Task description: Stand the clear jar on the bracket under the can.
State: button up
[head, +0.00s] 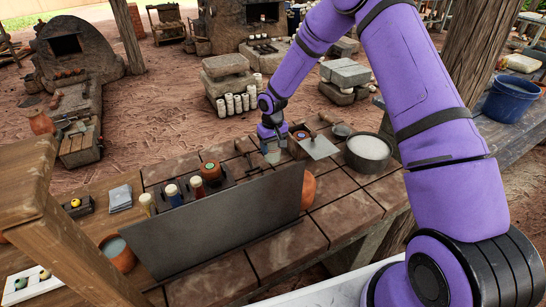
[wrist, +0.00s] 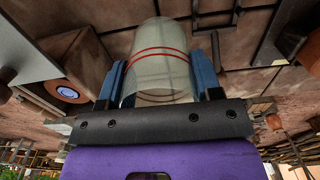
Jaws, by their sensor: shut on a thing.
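My gripper (wrist: 165,85) is shut on the clear jar (wrist: 157,55), a see-through vessel with two red rings, held between the blue fingers. In the head view my gripper (head: 271,146) is over the far part of the tiled bench, and the jar (head: 272,157) shows small and pale below it. The jar's base and any contact with the bench cannot be made out. Thin dark metal bars (wrist: 268,40), possibly part of the bracket, lie right of the jar in the wrist view. I cannot pick out the can for certain.
A grey upright panel (head: 230,228) stands along the bench front. Behind it is a rack with several capped bottles (head: 172,194). Right of my gripper are a box with a flat plate (head: 318,147) and a pot of pale liquid (head: 369,149). Bare tiles (head: 345,207) lie at front right.

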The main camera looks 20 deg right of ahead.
aim_at(273, 155)
jog(key=shift+f, duration=2.05)
jog(key=shift+f, duration=0.1)
jog(key=o, duration=0.9)
notch_tip(273, 155, up, 12)
jog(key=shift+r, duration=0.25)
